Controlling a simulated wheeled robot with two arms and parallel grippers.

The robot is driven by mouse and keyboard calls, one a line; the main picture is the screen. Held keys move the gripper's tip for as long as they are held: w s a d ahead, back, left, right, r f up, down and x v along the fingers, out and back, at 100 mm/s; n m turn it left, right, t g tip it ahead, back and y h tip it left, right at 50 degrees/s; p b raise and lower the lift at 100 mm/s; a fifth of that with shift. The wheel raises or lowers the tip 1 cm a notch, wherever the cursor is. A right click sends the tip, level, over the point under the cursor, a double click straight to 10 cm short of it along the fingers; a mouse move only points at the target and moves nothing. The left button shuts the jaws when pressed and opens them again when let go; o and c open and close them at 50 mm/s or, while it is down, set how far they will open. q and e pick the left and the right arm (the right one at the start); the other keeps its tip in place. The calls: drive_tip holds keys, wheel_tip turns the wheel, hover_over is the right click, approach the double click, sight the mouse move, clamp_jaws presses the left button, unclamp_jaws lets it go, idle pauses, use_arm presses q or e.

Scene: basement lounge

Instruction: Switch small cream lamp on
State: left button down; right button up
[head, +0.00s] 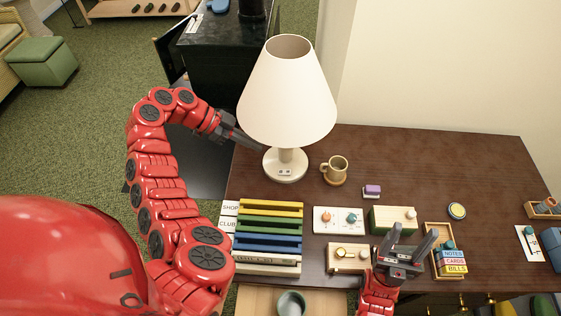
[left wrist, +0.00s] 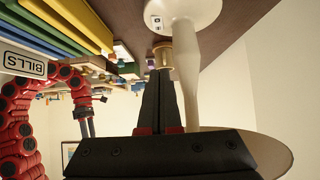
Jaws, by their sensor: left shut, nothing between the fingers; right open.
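The small cream lamp (head: 286,98) stands upright on the dark wooden desk (head: 470,160). A small switch plate (head: 285,172) is on the front of its round base (head: 270,168). In the left wrist view the lamp base (left wrist: 190,12) and its switch plate (left wrist: 157,20) are at the top, with the stem beside the fingers. My left gripper (head: 257,146) is shut and empty, left of the stem and just below the shade's lower edge. Its fingers (left wrist: 161,85) point toward the base side, apart from the switch. My right gripper (head: 413,240) is open and empty above the desk's front.
A brown mug (head: 334,170) stands right of the lamp base. A rack of coloured slots (head: 268,240) is in front of the lamp. A white panel with knobs (head: 338,219), a green box (head: 388,219) and a card tray (head: 433,230) fill the front middle. The back right is clear.

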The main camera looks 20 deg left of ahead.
use_arm(q)
drive_tip(key=p, duration=0.2)
hover_over(284, 172)
drive_tip(key=f, duration=0.6)
drive_tip(key=shift+a, duration=0.35)
wheel_tip(284, 172, down, 3)
drive_tip(key=shift+w+r, duration=0.1)
drive_tip(key=shift+r, duration=0.05)
drive_tip(key=shift+d+f, duration=0.15)
drive_tip(key=shift+f, duration=0.6)
drive_tip(key=shift+p, duration=0.35)
drive_tip(key=shift+d, duration=0.15)
drive_tip(key=shift+f+y, duration=0.2)
drive_tip(key=shift+y, duration=0.1)
